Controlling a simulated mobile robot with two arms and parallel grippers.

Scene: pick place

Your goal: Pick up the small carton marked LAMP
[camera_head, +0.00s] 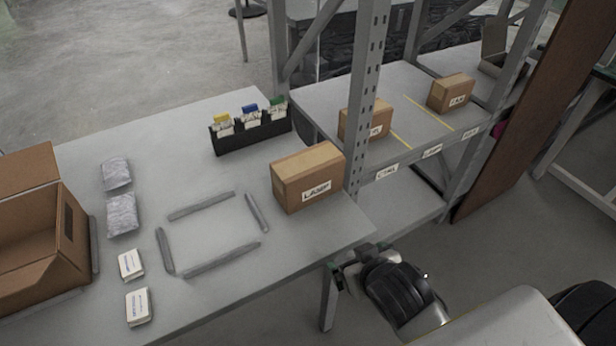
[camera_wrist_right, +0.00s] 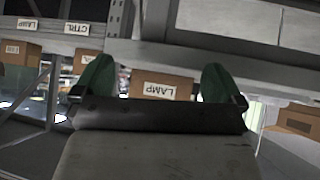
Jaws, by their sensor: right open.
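The small brown carton marked LAMP (camera_head: 308,177) stands upright on the grey table, near its right edge beside the rack post. Its white label faces the front. In the right wrist view, which is upside down, the carton (camera_wrist_right: 178,82) shows between the fingers, some way beyond them, with its label readable as LAMP. My right gripper (camera_head: 358,263) is open and empty, off the table's front right edge and apart from the carton. Its green fingers also show in the wrist view (camera_wrist_right: 155,84). My left gripper is not in view.
A black bin rack (camera_head: 252,138) stands behind the carton. Grey strips (camera_head: 222,259) outline a rectangle to its left. Farther left are grey bags (camera_head: 122,215), small white boxes (camera_head: 138,306) and a large open box (camera_head: 35,245). The shelf at right holds two cartons (camera_head: 449,94) behind a metal post (camera_head: 364,90).

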